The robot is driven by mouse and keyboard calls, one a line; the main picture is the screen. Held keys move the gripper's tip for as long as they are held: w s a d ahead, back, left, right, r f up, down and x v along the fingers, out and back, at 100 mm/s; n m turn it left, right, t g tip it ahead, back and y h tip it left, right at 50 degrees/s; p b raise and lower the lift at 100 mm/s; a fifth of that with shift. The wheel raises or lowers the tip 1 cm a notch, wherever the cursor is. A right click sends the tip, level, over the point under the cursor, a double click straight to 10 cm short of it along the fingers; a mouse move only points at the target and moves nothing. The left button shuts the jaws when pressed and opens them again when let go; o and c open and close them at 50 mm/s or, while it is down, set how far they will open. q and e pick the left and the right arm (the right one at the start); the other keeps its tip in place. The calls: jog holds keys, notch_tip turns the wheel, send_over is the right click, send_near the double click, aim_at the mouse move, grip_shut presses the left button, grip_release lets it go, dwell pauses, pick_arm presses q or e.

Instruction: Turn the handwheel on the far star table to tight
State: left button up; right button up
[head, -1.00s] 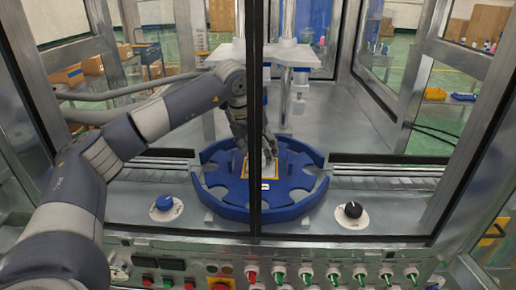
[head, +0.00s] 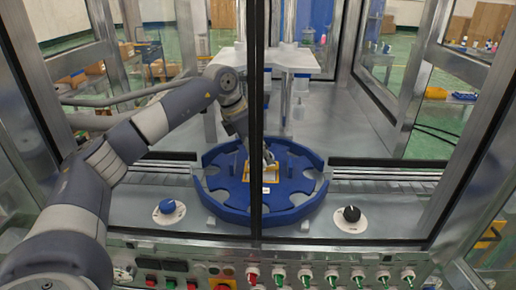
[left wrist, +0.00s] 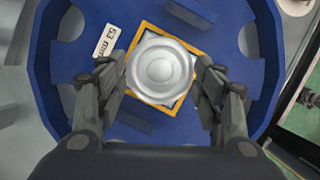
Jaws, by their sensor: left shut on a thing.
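The blue star table (head: 225,205) with rounded notches stands inside the machine, behind the front windows. A silver round handwheel (left wrist: 162,72) sits at its middle, over a plate with a yellow square border (left wrist: 130,118). My left gripper (head: 267,158) reaches down to the table's middle. In the left wrist view its two fingers (left wrist: 163,80) are on opposite sides of the handwheel, shut on it. In the head view the handwheel is mostly hidden by the fingers and the dark window frame. A white label (left wrist: 107,41) lies beside the yellow border. My right gripper is not in view.
A dark vertical frame bar (head: 256,90) stands in front of the table. A blue knob (head: 167,206) and a black knob (head: 351,213) flank the table. Green switches (head: 357,276) line the front panel. A white press plate (head: 300,62) stands behind.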

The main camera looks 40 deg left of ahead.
pick_arm(q)
jog(key=shift+w+a+m+h+p, duration=0.1)
jog(key=shift+m+h+p, duration=0.2)
jog(key=shift+m+p, duration=0.5)
jog(key=shift+m, duration=0.4)
jog(key=o, duration=1)
jog(key=shift+o, duration=0.2)
jog(key=v, duration=1.2)
jog(key=shift+w, duration=0.25)
